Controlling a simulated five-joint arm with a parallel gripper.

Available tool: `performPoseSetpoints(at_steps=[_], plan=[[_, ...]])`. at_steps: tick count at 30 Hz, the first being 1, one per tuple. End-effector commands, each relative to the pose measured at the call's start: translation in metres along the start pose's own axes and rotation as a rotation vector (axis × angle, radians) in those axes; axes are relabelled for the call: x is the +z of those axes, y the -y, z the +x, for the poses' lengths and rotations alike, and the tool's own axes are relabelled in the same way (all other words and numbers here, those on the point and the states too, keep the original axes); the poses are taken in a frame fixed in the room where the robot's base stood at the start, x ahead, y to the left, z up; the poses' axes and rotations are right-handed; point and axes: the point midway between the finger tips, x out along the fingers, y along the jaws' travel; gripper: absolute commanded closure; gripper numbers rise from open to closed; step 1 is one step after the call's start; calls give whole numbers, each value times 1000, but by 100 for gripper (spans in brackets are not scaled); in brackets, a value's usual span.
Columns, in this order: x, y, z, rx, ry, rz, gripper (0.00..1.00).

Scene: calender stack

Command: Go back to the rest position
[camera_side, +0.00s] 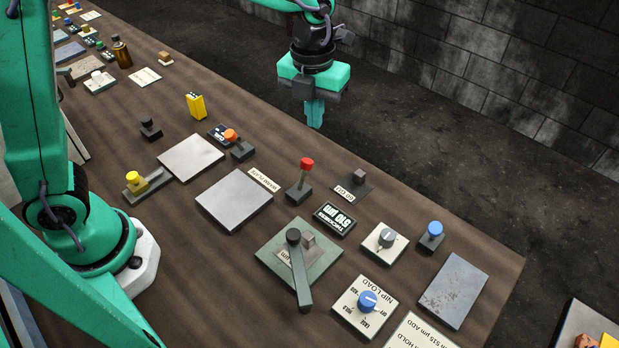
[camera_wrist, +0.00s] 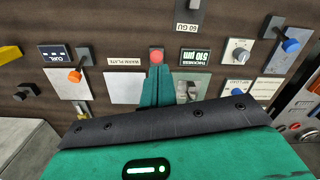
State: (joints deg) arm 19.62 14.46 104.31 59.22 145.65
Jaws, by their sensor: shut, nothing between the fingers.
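My gripper (camera_side: 315,118) is in the air in the side view, over the far edge of the brown bench (camera_side: 185,290), fingers pointing down. Its fingers are together and nothing shows between them. In the wrist view the green fingers (camera_wrist: 157,88) point up the picture toward the red-knobbed lever (camera_wrist: 156,56). In the side view that lever (camera_side: 304,172) stands upright on the bench, well apart from my fingertips. No rest position is marked in either view.
Near the lever are a display (camera_side: 335,219), a grey dial (camera_side: 386,241), a blue-knobbed lever (camera_side: 433,232) and a green block with a dark handle (camera_side: 299,262). Grey plates (camera_side: 234,199) lie flat. A yellow block (camera_side: 196,105) stands left. A brick wall is behind.

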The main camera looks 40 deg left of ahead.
Motion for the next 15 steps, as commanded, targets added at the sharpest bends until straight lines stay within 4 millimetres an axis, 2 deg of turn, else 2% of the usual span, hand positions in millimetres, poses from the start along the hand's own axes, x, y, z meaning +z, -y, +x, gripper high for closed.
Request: performPoseSetpoints(at_steps=[8,15], plan=[[-6,-20,-19,-25,32,-237,100],[-19,-49,-43,-74,72,-611,100]])
